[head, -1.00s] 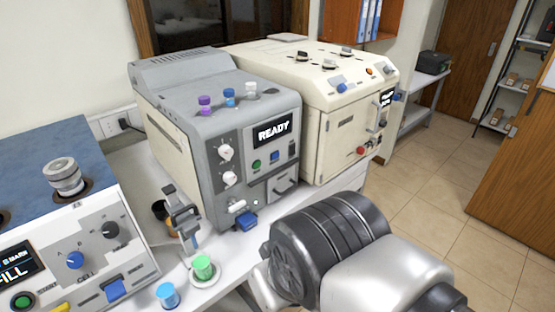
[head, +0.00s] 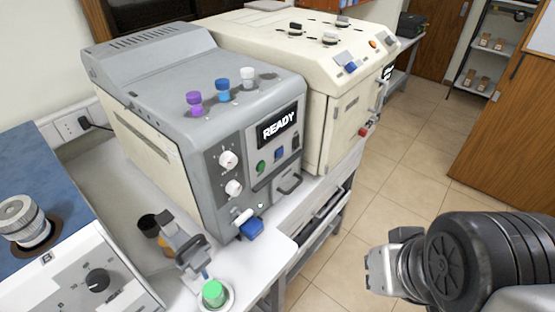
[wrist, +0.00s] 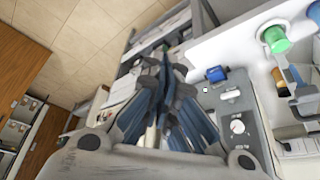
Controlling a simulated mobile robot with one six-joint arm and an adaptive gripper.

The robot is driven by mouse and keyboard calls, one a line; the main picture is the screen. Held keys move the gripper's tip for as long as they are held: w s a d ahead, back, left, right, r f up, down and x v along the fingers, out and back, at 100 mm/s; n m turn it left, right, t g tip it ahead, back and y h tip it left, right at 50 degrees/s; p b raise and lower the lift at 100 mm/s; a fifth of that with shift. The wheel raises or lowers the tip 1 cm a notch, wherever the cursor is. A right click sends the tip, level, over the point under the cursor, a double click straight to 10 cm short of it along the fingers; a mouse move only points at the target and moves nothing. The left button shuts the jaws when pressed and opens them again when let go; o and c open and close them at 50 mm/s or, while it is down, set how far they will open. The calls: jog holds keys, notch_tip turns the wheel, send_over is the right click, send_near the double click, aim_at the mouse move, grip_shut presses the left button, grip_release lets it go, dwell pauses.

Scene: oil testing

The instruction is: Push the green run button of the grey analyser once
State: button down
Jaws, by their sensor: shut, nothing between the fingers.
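The grey analyser (head: 160,85) stands on the white bench in the head view, its lit screen (head: 277,127) reading READY. Its round green run button (head: 261,166) is below the screen, left of a blue button (head: 279,153), and nothing covers it there. In the wrist view part of the analyser's front shows, with a white dial (wrist: 237,127); I cannot make out the green button there. My gripper (wrist: 165,65) is shut and empty in the wrist view. In the head view my arm is at the lower right, clear of the analyser; the fingertips cannot be made out.
A blue lever part (head: 250,229) sticks out low on the analyser's front. A green-capped container (head: 213,293) and a small stand (head: 183,243) are on the bench before it. A cream machine (head: 335,120) stands to the right. Open floor lies right of the bench.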

aim_at(262, 167)
jog(key=w+a+m+y+p, duration=0.4)
jog(key=w+a+m+y, duration=0.2)
jog(key=w+a+m, duration=0.7)
jog(key=w+d+f+m+t+p, duration=0.1)
jog(key=w+f+m, duration=0.7)
jog(key=m, duration=1.3)
jog(key=shift+w+d+t+p, duration=0.15)
jog(key=shift+d+t+p, duration=0.15)
jog(key=shift+d+p, duration=0.5)
jog(key=w+a, duration=0.5)
jog(key=a, duration=0.2)
jog(key=shift+w, duration=0.2)
